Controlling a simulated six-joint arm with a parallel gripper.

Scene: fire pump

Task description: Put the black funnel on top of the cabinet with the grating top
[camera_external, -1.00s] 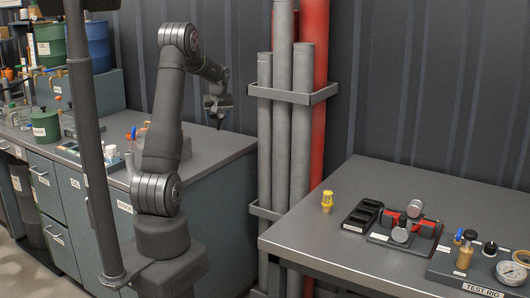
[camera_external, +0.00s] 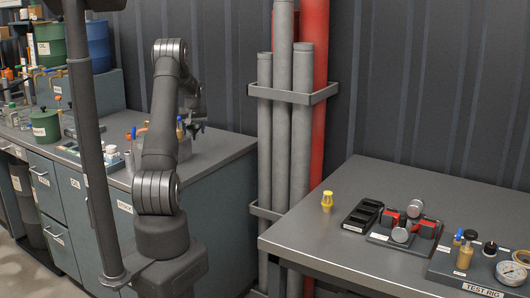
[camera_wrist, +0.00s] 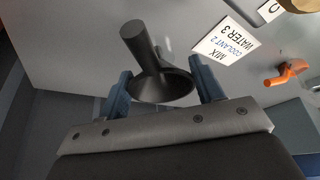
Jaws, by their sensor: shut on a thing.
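The black funnel (camera_wrist: 150,60) is between the two blue-grey fingers of my gripper (camera_wrist: 166,88) in the wrist view, its spout pointing up and left in that picture. My gripper is shut on it. In the external view my gripper (camera_external: 196,127) is over the back right part of the left bench, and the funnel cannot be made out there. A grey-blue raised cabinet (camera_external: 108,92) stands at the back left, with drums at it. I cannot make out a grating top on any cabinet.
The left bench (camera_external: 225,145) is clear on its right side. A green drum (camera_external: 50,45), a blue drum (camera_external: 98,45) and a green can (camera_external: 45,126) are at left. A label card (camera_wrist: 226,46) and an orange item (camera_wrist: 287,73) show in the wrist view. Grey pipes (camera_external: 300,130) stand right.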

